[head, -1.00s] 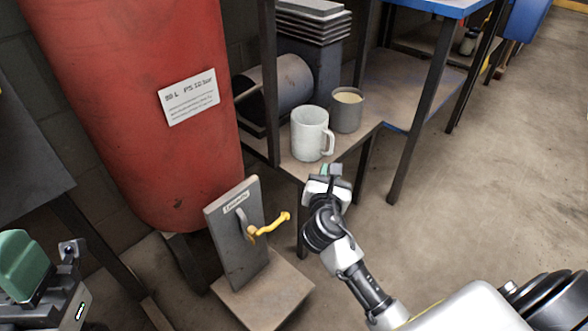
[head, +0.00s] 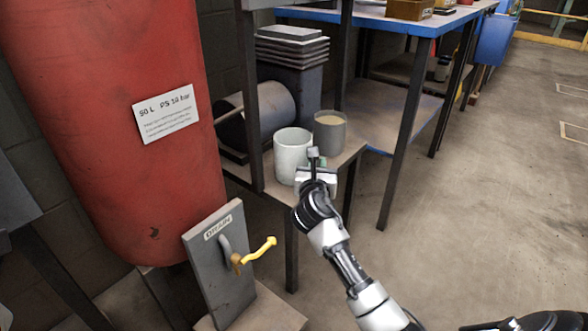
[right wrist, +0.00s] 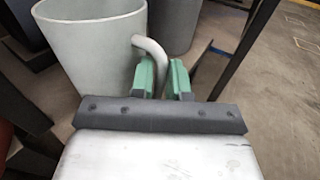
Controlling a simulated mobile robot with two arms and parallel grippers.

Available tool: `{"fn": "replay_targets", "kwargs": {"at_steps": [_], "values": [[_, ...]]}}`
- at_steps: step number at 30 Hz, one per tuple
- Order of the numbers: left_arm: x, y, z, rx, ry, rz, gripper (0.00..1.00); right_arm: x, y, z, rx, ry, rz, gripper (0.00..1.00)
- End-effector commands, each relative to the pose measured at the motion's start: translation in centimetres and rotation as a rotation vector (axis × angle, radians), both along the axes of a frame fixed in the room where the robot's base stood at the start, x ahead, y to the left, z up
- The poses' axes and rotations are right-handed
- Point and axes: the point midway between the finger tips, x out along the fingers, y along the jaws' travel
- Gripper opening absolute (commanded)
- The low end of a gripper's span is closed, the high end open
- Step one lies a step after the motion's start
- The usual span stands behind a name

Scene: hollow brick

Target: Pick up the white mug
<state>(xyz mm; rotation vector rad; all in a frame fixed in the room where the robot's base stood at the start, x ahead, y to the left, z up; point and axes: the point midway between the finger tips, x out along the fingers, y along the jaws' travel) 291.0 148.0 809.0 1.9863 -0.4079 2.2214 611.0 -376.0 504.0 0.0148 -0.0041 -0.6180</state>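The white mug (head: 292,157) stands upright on the small metal shelf, its handle side hidden by my right gripper in the head view. In the right wrist view the mug (right wrist: 92,45) fills the upper left, and its handle (right wrist: 149,47) reaches down between the two green fingertips. My right gripper (head: 314,156) is at the handle side of the mug. In the right wrist view its fingers (right wrist: 162,78) are apart, one on each side of the handle; firm contact is not visible. My left gripper is not in view.
A grey cup with pale contents (head: 331,133) stands close behind the mug to the right. A dark motor-like cylinder (head: 262,108) lies behind it. A black shelf post (head: 249,100) rises left of the mug. A red tank (head: 110,120) and a drain lever (head: 255,252) are at left.

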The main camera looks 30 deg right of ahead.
Motion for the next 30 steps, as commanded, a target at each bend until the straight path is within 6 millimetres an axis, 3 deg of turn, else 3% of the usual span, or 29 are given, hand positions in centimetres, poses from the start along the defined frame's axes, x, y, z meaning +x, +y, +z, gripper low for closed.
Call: {"fn": "replay_targets", "kwargs": {"at_steps": [9, 13, 30], "values": [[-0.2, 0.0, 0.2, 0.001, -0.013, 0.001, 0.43, 0.5, -0.4, 0.1, 0.000, 0.000, 0.001, 0.16], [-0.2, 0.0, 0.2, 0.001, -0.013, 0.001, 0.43, 0.5, -0.4, 0.1, 0.000, 0.000, 0.001, 0.00], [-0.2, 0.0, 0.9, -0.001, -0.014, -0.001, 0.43, 0.5, -0.3, 1.1, 0.000, -0.001, 0.001, 0.00]]}}
